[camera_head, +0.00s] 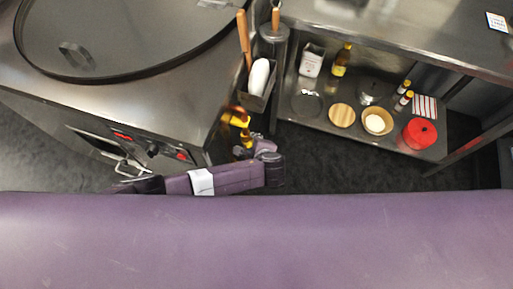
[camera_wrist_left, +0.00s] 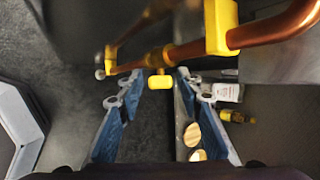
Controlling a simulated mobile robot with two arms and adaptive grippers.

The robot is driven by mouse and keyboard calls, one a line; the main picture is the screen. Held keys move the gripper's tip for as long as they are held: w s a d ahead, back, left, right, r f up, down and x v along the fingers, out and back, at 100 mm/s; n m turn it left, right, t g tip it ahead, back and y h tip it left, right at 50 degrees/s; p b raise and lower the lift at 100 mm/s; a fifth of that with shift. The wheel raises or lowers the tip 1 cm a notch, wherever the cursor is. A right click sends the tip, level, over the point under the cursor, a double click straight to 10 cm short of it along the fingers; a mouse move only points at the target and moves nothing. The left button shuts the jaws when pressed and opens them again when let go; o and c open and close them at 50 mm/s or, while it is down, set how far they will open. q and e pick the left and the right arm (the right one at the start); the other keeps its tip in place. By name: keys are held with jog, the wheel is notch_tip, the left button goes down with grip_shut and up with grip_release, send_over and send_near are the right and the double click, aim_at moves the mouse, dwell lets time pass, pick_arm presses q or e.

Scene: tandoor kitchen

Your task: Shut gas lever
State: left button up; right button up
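The yellow gas lever fittings (camera_head: 238,118) show at the right side of the tandoor unit, just beyond my left gripper (camera_head: 256,148). In the left wrist view, a copper pipe (camera_wrist_left: 275,30) carries a large yellow fitting (camera_wrist_left: 220,27) and smaller yellow parts. A short yellow block (camera_wrist_left: 159,82) sits under the pipe, ahead of and between my left fingertips (camera_wrist_left: 156,84). Which yellow part is the lever handle, I cannot tell for certain. My left gripper is open, its blue-padded fingers spread with nothing between the pads. Contact with the yellow block is not visible. My right gripper is not in view.
The steel tandoor unit (camera_head: 190,85) with a round lid (camera_head: 120,35) stands at left. A holder (camera_head: 258,98) with wooden-handled tools hangs beside it. At right, a shelf (camera_head: 290,112) holds bottles, bowls and a red pot (camera_head: 420,133). Dark floor is free between them.

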pick_arm(q)
jog(key=v, duration=1)
jog(key=shift+s+r, duration=0.3)
jog(key=shift+c, duration=0.6)
